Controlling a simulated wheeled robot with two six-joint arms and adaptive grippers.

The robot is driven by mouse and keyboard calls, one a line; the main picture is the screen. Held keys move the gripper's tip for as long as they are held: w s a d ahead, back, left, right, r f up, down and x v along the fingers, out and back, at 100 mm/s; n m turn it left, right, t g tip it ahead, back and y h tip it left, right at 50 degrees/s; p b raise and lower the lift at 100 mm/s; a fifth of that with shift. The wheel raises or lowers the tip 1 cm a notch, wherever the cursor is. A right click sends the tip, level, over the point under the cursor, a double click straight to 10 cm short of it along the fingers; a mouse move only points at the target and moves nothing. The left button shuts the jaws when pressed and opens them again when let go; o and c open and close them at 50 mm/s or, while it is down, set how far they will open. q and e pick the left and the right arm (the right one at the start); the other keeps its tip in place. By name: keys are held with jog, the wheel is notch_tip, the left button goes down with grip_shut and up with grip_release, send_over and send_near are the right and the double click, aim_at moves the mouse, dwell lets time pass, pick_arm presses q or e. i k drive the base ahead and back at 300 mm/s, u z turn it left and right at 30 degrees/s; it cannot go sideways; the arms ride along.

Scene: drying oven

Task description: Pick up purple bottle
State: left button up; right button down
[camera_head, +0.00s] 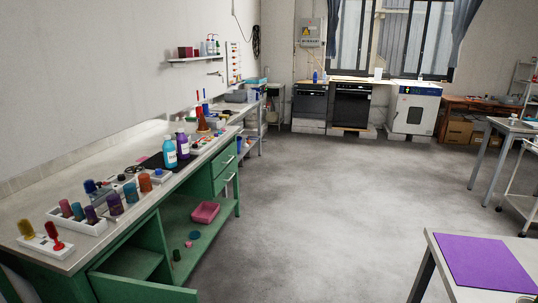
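A purple bottle (182,147) with a white label stands upright on the green-framed workbench (120,208) along the left wall. A light-blue bottle (169,153) of similar shape stands close beside it, to its left and a little nearer to me. Both stand at a dark mat or patch on the bench top. Smaller purple pieces (115,206) stand nearer on the same bench. Neither of my grippers is in view.
White holders with coloured handles (77,220) crowd the near bench top. A white oven (413,108) stands at the back. A table with a purple sheet (486,264) is at lower right. The grey floor between is clear.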

aim_at(182, 140)
jog(key=z, duration=0.35)
jog(key=i, duration=2.25)
jog(key=u, duration=0.45)
jog(key=i, duration=1.65)
jog(key=u, duration=0.85)
